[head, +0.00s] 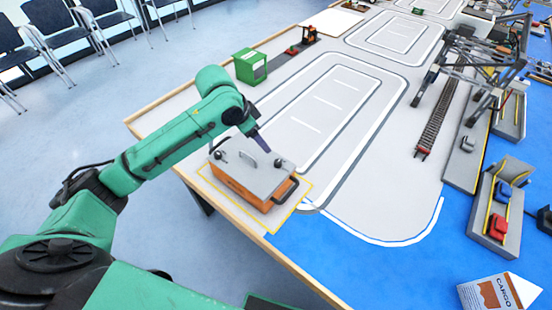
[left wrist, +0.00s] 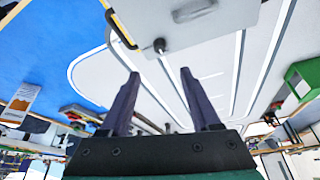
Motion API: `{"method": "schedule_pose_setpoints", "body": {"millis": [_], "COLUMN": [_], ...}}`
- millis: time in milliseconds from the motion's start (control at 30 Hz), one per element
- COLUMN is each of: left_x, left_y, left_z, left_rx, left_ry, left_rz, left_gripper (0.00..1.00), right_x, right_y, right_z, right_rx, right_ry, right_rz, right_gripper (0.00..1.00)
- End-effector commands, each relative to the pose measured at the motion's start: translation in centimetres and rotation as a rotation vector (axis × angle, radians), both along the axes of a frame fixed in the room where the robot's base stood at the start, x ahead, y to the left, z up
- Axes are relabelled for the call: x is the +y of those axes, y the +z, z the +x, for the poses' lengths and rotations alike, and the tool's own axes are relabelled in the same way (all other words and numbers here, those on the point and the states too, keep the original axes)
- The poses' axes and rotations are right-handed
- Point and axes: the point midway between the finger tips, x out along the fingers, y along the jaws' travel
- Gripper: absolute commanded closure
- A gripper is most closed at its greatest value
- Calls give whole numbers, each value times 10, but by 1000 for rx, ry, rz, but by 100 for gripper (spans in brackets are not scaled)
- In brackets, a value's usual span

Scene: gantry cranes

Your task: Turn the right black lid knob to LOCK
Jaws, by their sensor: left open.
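An orange box (head: 243,190) with a grey lid (head: 247,174) stands on the table near its front edge. The right black lid knob (head: 278,162) is at the lid's right end, near a side handle (head: 287,191). Another black knob (head: 218,155) is at the left end. My left gripper (head: 262,144) is above the lid, just left of the right knob. In the left wrist view, the fingers of my left gripper (left wrist: 157,82) are open and empty. The right knob (left wrist: 159,46) shows beyond and between their tips, apart from them. LOCK markings are not legible. My right gripper is out of view.
A yellow outline (head: 303,192) surrounds the box on the table. A green container (head: 250,66) stands at the table's left edge. A crane model (head: 470,60), a track (head: 437,118) and a cargo carton (head: 495,293) are to the right. The painted road area is clear.

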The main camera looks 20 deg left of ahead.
Motion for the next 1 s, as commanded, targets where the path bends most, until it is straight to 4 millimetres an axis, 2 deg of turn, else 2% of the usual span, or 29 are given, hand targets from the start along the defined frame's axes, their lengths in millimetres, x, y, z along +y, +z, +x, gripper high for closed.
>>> {"method": "schedule_pose_setpoints", "body": {"millis": [67,167,500,600,733,967,1000], "left_x": [0,-6,-28,-32,-35,-35,-35], "left_y": [-4,-20,-102,-120,-131,-133,-132], "left_z": [2,6,33,39,42,43,43], "left_rx": [6,8,4,3,1,0,0], "left_ry": [2,0,1,0,0,-1,-1], "left_rz": [0,-2,-1,-2,-1,-1,-1], "left_gripper": [37,37,37,37,37,37,48], "right_x": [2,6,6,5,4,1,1], "right_y": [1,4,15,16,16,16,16], "right_z": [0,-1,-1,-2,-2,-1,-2], "right_rx": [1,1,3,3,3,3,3], "right_ry": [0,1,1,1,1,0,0], "right_rz": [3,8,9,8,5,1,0], "right_gripper": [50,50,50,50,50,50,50]}}
